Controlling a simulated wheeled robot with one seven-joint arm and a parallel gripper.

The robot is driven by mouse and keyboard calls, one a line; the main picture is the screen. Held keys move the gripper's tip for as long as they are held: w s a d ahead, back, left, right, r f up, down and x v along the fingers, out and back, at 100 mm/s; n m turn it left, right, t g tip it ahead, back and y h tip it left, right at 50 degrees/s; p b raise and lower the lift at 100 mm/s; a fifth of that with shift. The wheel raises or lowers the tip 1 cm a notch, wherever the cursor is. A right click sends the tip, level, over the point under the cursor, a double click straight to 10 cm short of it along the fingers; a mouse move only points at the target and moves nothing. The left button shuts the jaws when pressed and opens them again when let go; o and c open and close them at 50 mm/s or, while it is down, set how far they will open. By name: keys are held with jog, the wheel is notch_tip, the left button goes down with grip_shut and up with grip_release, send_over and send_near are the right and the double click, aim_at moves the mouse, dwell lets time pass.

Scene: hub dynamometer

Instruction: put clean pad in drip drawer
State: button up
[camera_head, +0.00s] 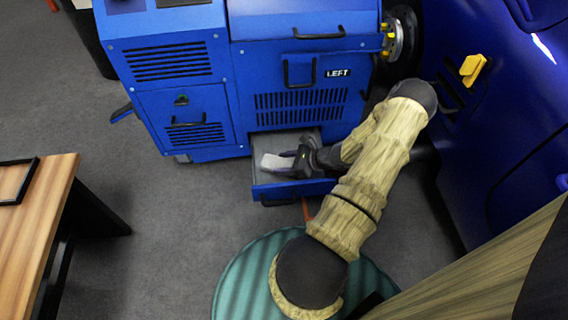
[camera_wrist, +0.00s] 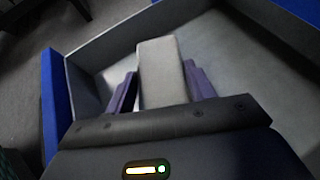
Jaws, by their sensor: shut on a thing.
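The clean pad (camera_head: 278,162) is a pale, flat, oblong piece. My gripper (camera_head: 292,160) is shut on it, and the pad sticks out beyond the fingers to the left. In the wrist view the pad (camera_wrist: 161,70) lies between the two purple fingers of my gripper (camera_wrist: 161,88). The drip drawer (camera_head: 290,188) is pulled open at the bottom of the blue machine. The pad and fingers are over the drawer's inside; its grey floor (camera_wrist: 225,45) shows around them in the wrist view. I cannot tell whether the pad touches the floor.
The blue machine (camera_head: 180,100), with vents, handles and a "LEFT" label, stands behind the drawer. A blue vehicle (camera_head: 510,110) with a yellow part (camera_head: 472,69) is at the right. A wooden table (camera_head: 40,200) is at the left. Grey floor (camera_head: 170,220) is clear between the table and drawer.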

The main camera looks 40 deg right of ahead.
jog(key=shift+f, duration=0.15)
jog(key=o, duration=1)
jog(key=shift+r, duration=0.2)
jog(key=p+v, duration=0.6)
jog(key=v, duration=0.5)
jog(key=shift+s+d+r, duration=0.15)
jog(key=shift+s+d, duration=0.1)
jog(key=shift+s, duration=0.2)
